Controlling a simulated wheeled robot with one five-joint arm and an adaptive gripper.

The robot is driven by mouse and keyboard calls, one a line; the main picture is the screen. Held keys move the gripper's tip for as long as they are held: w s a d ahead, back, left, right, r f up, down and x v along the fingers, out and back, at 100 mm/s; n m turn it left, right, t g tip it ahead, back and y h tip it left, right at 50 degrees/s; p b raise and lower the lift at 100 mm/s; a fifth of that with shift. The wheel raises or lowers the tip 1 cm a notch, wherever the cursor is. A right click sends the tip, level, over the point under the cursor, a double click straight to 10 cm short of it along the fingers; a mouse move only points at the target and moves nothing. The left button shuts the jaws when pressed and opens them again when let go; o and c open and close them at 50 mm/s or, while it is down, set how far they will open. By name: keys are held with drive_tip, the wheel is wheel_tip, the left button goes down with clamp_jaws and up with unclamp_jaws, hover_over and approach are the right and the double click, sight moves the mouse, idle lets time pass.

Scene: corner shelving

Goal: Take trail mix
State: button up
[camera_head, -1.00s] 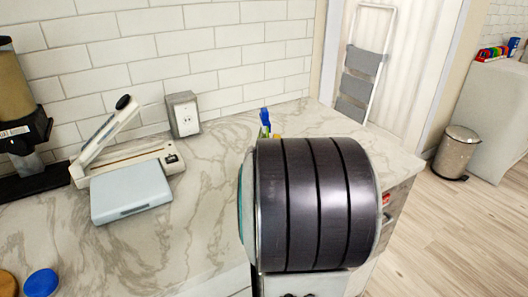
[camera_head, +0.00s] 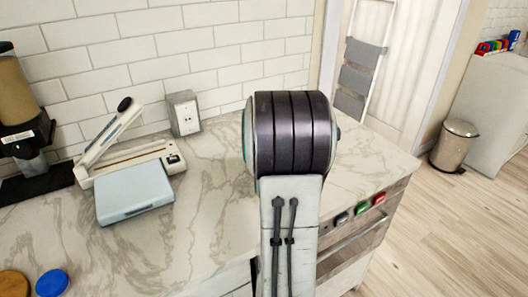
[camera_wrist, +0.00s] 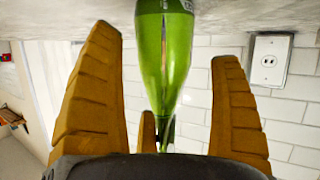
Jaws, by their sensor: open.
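I see nothing I can clearly identify as trail mix. The wrist picture looks upside down, with the counter at the top. In the head view my arm hides the gripper and the bottle. A dispenser (camera_head: 15,95) with tan contents stands at the left edge; its label is unreadable.
The marble counter (camera_head: 200,230) is mostly clear in the middle. A paper trimmer (camera_head: 145,160), a pale blue scale-like box (camera_head: 133,192) and an outlet box (camera_head: 184,113) stand at the left and back. A blue lid (camera_head: 52,283) lies front left. A bin (camera_head: 455,145) stands on the floor.

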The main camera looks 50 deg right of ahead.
drive_tip(key=shift+x, duration=0.9)
drive_tip(key=shift+c, duration=0.4)
drive_tip(key=shift+s, duration=0.1)
drive_tip(key=c, duration=1.4)
